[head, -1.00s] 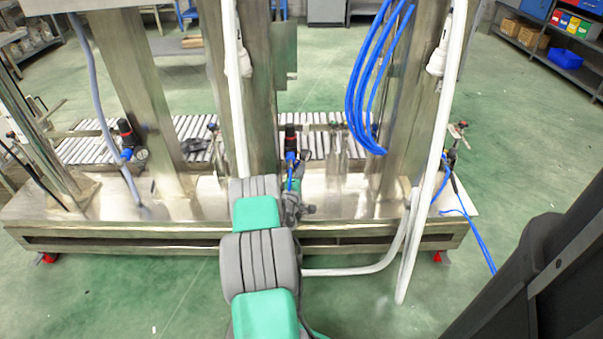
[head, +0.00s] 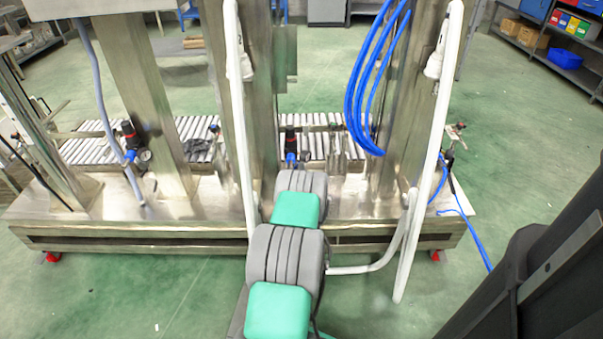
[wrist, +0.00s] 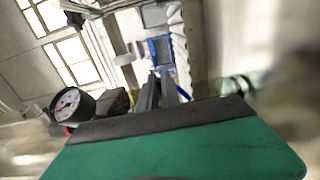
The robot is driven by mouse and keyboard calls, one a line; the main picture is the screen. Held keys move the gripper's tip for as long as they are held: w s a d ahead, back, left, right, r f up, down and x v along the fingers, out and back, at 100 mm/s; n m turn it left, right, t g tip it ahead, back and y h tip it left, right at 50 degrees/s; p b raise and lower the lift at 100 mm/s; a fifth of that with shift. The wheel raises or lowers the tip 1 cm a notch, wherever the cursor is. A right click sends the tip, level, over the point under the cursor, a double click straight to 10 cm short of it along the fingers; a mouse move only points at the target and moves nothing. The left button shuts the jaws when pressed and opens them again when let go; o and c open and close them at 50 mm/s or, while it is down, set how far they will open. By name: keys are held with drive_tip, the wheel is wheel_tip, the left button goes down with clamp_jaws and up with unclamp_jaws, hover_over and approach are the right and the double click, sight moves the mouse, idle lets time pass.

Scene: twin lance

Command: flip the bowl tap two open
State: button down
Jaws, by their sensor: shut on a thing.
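My gripper (wrist: 160,90) shows in the wrist view as two grey fingers beyond the green wrist housing. It is shut on a small part, most likely the handle of bowl tap two. The part is too blurred and covered to make out, so I cannot tell how far the tap is turned. In the head view my arm covers the gripper and the tap, low at the middle of the steel frame.
A pressure gauge (wrist: 68,103) is close on the left. A black regulator (head: 291,140) stands behind my arm. The steel base (head: 130,225) runs across; green floor in front is clear.

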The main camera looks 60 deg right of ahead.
drive_tip(key=shift+s+f+t, duration=0.15)
drive_tip(key=shift+t, duration=0.15)
drive_tip(key=c, duration=1.8)
unclamp_jaws()
drive_tip(key=shift+d, duration=0.1)
drive_tip(key=shift+o, duration=1.2)
drive_tip(key=v, duration=0.7)
drive_tip(key=shift+a+r+p, duration=0.25)
drive_tip(key=shift+a+p, duration=0.15)
drive_tip(key=shift+p, duration=0.05)
drive_tip(key=shift+s, duration=0.1)
